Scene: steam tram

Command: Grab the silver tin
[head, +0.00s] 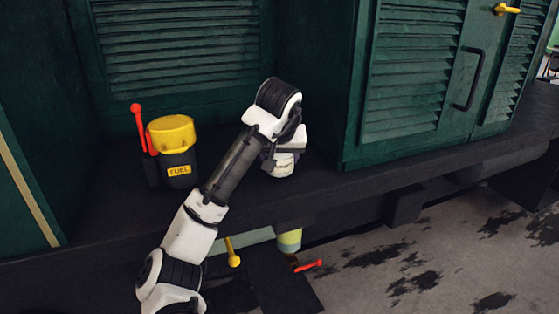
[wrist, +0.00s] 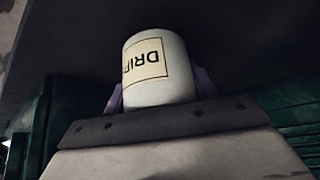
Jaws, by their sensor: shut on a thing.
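The silver tin (wrist: 158,66) is a pale grey-white cylinder with a cream label, on which the letters "DRIP" show upside down in the wrist view. My gripper (wrist: 157,93) is shut on it, with a purple-grey finger on each side. In the head view my gripper (head: 287,153) is over the dark ledge, and the tin (head: 282,168) shows just below it, partly hidden by my arm. I cannot tell whether the tin touches the ledge.
A black fuel can (head: 178,168) with a yellow lid stands left on the dark ledge (head: 330,199), by a red lever (head: 139,128). A green louvred cabinet (head: 407,90) stands close right of my gripper. Below the ledge are a yellow-green cylinder (head: 289,241) and a red handle (head: 308,266).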

